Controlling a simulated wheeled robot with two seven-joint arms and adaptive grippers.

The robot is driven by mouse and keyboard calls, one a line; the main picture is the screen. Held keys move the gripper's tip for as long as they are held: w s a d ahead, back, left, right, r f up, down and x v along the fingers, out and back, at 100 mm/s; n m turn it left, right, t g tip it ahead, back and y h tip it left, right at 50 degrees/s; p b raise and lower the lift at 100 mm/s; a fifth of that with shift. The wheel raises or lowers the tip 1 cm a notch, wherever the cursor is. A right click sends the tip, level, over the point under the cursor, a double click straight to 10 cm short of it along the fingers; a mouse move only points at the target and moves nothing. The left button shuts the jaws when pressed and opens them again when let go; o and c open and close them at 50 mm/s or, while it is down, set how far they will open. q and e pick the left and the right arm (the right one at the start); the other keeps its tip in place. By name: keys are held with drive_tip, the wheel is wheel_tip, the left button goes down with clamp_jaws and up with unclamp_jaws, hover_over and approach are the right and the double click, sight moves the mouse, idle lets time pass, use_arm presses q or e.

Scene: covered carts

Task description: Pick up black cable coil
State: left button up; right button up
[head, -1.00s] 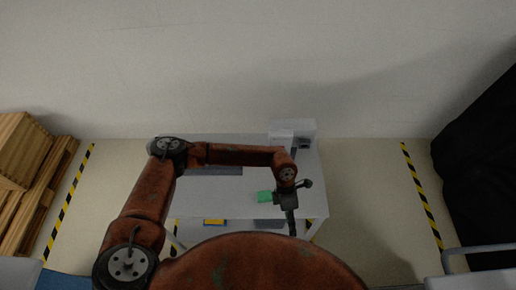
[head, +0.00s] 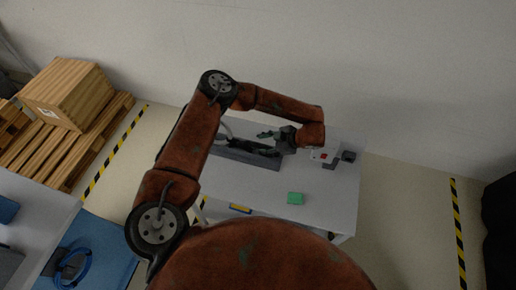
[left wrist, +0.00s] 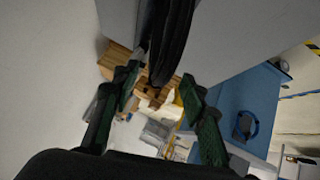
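My left gripper (head: 262,141) reaches leftward over the white table in the head view. In the left wrist view its two dark green fingers (left wrist: 158,92) stand apart, so it is open. A long black thing (left wrist: 171,42), likely the black cable coil seen edge-on, shows ahead between the fingers, close to the left one; I cannot tell whether they touch. In the head view, dark shapes by the gripper lie over a grey tray (head: 237,157); coil and finger are hard to tell apart there. My right gripper is not in view.
A blue cable coil (head: 72,268) lies on a blue surface at lower left. A wooden crate (head: 68,93) sits on a pallet at left.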

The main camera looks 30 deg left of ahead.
use_arm(q)
drive_tip(key=x, duration=0.3)
drive_tip(key=shift+s+a+f+p, duration=0.1)
drive_tip(key=shift+a+f+p, duration=0.05)
drive_tip(key=shift+p, duration=0.15)
clamp_jaws()
idle(0.6)
